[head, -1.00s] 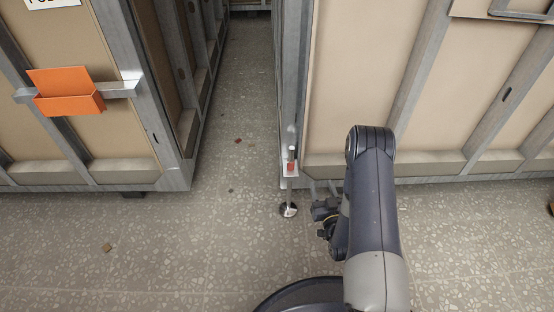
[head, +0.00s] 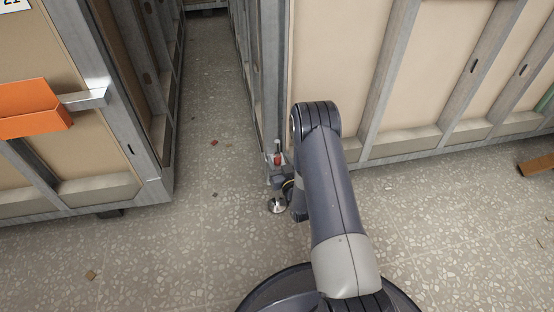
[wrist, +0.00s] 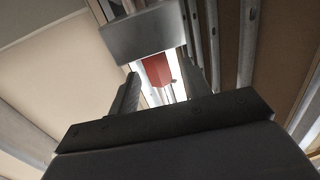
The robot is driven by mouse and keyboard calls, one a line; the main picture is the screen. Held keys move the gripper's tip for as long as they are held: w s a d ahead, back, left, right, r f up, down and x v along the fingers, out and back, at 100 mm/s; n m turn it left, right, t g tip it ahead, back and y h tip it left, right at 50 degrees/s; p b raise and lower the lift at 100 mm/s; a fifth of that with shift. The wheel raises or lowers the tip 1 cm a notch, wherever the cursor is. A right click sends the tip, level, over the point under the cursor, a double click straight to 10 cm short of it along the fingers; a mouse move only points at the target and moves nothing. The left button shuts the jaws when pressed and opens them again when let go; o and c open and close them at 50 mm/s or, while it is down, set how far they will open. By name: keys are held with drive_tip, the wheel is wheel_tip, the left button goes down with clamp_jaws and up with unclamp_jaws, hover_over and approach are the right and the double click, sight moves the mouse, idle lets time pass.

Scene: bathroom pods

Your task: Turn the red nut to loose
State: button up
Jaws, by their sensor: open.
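The red nut (head: 277,159) sits on an upright threaded rod at the lower corner of the right-hand pod, just above a small bracket. The rod ends below in a round metal foot (head: 277,205) on the floor. My gripper (head: 279,183) is at the bracket, just below the nut, and is partly hidden by my forearm. In the wrist view, my gripper (wrist: 162,78) has its two dark fingers apart. The red nut (wrist: 157,70) shows in the gap between them, below a grey metal plate (wrist: 143,32). I cannot tell whether a finger touches it.
The right pod's framed wall (head: 340,80) stands close beside my arm. The left pod (head: 90,120) carries an orange holder (head: 30,108). A brown piece (head: 537,165) lies at the far right.

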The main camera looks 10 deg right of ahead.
drive_tip(key=shift+w+a, duration=0.1)
drive_tip(key=shift+w, duration=0.8)
drive_tip(key=shift+c, duration=0.3)
drive_tip(key=c, duration=0.9)
